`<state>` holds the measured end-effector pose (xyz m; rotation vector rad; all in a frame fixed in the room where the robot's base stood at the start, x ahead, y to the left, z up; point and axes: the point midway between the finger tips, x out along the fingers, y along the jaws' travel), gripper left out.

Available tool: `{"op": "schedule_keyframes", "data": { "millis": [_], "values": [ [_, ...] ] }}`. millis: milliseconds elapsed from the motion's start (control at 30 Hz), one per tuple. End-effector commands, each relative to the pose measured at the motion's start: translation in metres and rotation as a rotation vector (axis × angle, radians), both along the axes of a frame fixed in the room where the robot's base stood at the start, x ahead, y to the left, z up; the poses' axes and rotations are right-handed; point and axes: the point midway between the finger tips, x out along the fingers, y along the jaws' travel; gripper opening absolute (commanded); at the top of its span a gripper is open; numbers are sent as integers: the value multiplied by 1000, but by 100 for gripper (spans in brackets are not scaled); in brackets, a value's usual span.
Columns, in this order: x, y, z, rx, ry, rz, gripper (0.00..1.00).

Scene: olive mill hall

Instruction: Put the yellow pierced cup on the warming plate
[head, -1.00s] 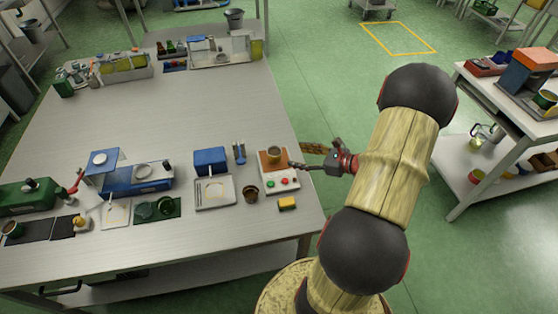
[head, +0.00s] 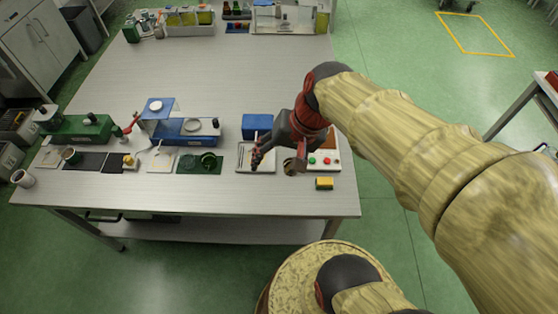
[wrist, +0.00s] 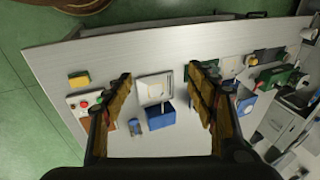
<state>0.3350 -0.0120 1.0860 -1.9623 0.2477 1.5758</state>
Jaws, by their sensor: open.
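My gripper (head: 282,154) is open and empty above the right part of the workbench, over the white tray (head: 243,163). Its fingers also show apart in the wrist view (wrist: 160,95). I cannot make out for certain which thing is the yellow pierced cup. A small yellowish piece (head: 129,161) stands on a dark mat at left.
A yellow block (head: 324,183) lies before the button unit. A blue box (head: 257,125) stands behind the tray. Leftward are a green mat (head: 187,164), a blue machine (head: 190,138), a dark cup (head: 70,156) and a pale cup (head: 23,179). The bench middle is clear.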

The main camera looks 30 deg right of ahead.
Motion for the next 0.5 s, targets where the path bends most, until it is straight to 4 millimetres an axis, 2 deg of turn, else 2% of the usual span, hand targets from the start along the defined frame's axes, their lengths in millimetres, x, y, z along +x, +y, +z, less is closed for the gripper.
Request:
{"op": "schedule_keyframes", "data": {
  "millis": [33, 200, 367, 500],
  "values": [
    [-9, 8, 12, -78, -48, 100, 57],
    [-30, 14, 38, -301, -181, 348, 57],
    [-38, 14, 52, -410, -254, 461, 57],
    [-39, 13, 55, -434, -266, 485, 57]
  ]
}}
